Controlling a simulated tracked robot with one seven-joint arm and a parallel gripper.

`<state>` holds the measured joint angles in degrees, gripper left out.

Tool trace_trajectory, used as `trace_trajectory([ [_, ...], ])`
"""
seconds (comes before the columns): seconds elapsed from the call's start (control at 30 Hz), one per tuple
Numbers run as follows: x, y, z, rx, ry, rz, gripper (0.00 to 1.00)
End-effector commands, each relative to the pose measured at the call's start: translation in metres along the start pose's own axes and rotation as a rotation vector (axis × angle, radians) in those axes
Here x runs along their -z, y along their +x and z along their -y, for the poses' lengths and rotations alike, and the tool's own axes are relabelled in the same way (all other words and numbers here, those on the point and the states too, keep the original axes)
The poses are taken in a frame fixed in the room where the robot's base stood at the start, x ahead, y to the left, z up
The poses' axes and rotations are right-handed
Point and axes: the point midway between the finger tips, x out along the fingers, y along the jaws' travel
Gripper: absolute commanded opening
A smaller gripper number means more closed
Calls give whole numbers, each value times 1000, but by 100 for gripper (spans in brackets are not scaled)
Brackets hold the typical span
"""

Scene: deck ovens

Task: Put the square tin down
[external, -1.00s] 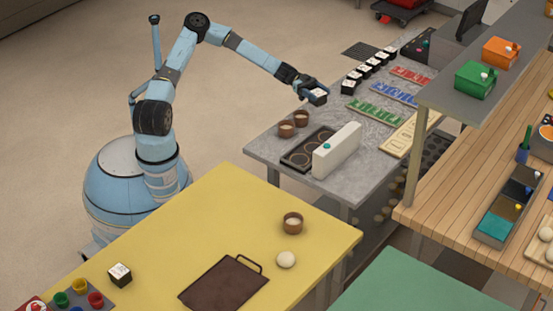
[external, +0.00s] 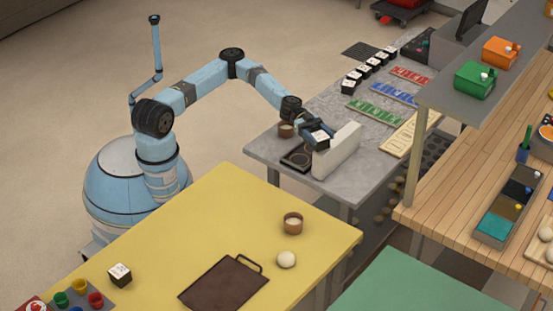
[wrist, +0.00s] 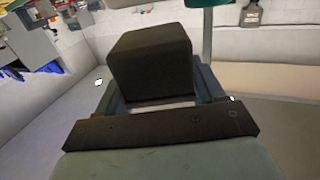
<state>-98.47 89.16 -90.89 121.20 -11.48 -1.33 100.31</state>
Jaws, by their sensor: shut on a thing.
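My gripper (external: 320,138) is shut on the square tin (external: 319,141), a small dark box with a white marked top. In the external view the tin is over the dark tray with round wells (external: 298,157), close to the left side of the white upright block (external: 338,150). I cannot tell whether it touches the tray or the block. In the wrist view the tin (wrist: 150,62) shows as a dark cube between the fingers (wrist: 152,95). A similar black-and-white tin (external: 120,274) stands on the yellow table.
Several similar tins (external: 369,68) stand in a row at the grey counter's back left edge. A brown cup (external: 286,130) is beside the tray. The yellow table (external: 215,205) holds a brown board (external: 225,284), a cup (external: 292,222) and a pale ball (external: 286,259).

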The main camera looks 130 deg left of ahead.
Motion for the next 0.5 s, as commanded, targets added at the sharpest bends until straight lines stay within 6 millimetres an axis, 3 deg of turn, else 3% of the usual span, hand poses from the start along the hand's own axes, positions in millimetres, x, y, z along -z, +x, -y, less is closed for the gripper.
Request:
trace_trajectory([
  [0.3, 30, 80, -96, -46, 9, 1, 30],
  [0.5, 46, 116, -153, -69, 9, 2, 30],
])
